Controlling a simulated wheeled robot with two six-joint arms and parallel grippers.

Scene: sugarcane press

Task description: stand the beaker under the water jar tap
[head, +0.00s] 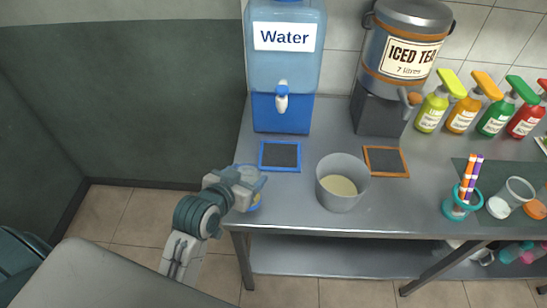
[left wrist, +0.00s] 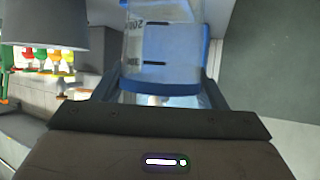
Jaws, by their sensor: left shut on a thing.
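The water jar (head: 283,60) stands at the back left of the table, with a white tap (head: 282,97) on its front. A dark mat with a blue frame (head: 280,170) lies on the table below and in front of the tap. My left gripper (head: 246,182) is shut on a clear beaker (head: 256,206), at the table's left edge, left of the mat. In the head view the gripper hides most of the beaker. In the left wrist view the beaker (left wrist: 160,42) shows dark graduation marks between the fingers. My right gripper is not in view.
A grey pot (head: 340,200) with pale contents stands right of the blue-framed mat. Behind it are an iced tea dispenser (head: 405,45) and an orange-framed mat (head: 386,174).

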